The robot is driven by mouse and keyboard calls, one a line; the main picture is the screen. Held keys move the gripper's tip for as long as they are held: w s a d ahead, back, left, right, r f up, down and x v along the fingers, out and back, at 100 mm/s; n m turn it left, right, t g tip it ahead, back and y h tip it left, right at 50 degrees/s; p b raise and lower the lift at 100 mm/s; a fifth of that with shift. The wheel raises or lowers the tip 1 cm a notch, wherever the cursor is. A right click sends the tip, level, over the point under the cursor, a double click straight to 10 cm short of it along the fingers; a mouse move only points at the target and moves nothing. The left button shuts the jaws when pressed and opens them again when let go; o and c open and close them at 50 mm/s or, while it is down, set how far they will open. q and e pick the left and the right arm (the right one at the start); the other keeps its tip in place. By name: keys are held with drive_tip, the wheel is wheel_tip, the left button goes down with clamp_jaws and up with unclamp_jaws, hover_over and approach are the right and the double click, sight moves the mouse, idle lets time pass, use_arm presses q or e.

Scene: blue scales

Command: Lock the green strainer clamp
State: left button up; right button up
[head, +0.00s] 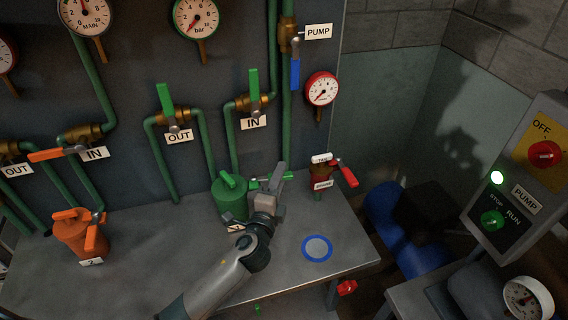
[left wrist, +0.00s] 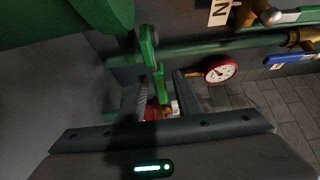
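The green strainer (head: 229,200) stands on the grey bench, with a small green handle on its lid. Its green clamp lever (head: 256,183) sticks out to the right, towards my left gripper (head: 272,184). In the left wrist view the strainer body (left wrist: 80,18) fills the top left, and the clamp lever (left wrist: 159,80) reaches down between the fingers of my left gripper (left wrist: 163,98). The fingers are apart, with a visible gap beside the lever. My gripper and arm hide part of the strainer's right side and label. My right gripper is not in view.
An orange strainer (head: 72,236) stands at the bench's left. A red-handled tap (head: 343,172) rises just right of my gripper. A blue-rimmed disc (head: 317,248) lies on the bench. Green pipes and valves line the wall behind. A pump switch box (head: 520,180) stands far right.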

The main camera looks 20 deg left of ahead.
use_arm(q)
drive_tip(key=w, duration=0.4)
drive_tip(key=shift+w+p, duration=0.2)
drive_tip(key=shift+p, duration=0.1)
clamp_jaws()
